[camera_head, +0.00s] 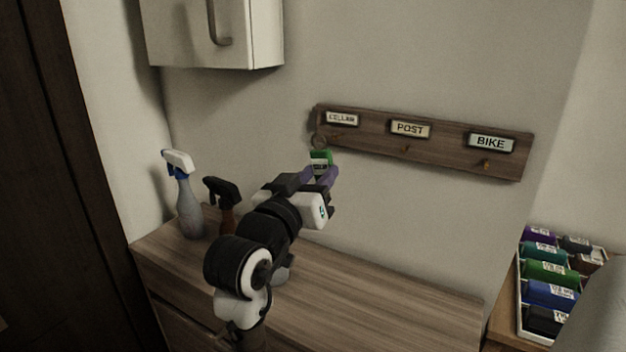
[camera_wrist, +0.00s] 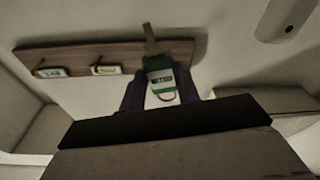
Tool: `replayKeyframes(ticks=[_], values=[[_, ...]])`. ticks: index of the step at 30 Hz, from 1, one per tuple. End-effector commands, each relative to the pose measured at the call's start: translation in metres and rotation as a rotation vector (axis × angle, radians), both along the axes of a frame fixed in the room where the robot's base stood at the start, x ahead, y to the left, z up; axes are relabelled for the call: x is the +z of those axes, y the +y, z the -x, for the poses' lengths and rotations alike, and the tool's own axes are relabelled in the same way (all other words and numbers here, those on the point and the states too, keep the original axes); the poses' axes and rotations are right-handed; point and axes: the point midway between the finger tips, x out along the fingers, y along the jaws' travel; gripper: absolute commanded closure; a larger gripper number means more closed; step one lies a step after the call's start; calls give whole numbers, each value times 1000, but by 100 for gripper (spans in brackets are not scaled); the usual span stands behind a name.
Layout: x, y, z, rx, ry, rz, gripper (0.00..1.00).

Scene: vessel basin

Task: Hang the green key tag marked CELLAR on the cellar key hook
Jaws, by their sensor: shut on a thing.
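The green key tag (camera_head: 320,157) with a white label is held between the fingers of my gripper (camera_head: 318,175), which is shut on it. The wooden key board (camera_head: 440,158) is on the wall with labels CELLAR (camera_head: 342,118), POST (camera_head: 410,129) and BIKE (camera_head: 491,142). The tag is just below the board's left end, under the CELLAR label. A round ring (camera_head: 319,141) shows above the tag at the board. The cellar hook is hard to see, so I cannot tell whether the ring is around it.
A grey spray bottle (camera_head: 188,205) and a dark-topped brown bottle (camera_head: 226,205) stand on the wooden dresser (camera_head: 380,305), left of my arm. A white cabinet (camera_head: 180,35) hangs at upper left. A tray of coloured rolls (camera_head: 521,310) is at right. The POST hook (camera_head: 407,149) and BIKE hook (camera_head: 486,164) look empty.

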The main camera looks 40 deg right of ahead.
Motion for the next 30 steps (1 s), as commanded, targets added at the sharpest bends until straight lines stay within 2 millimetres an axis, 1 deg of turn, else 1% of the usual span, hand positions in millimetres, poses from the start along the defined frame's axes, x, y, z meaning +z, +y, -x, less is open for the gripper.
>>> replayKeyframes(ticks=[30], values=[[-6, -57, -23, -1, 1, 0, 90]])
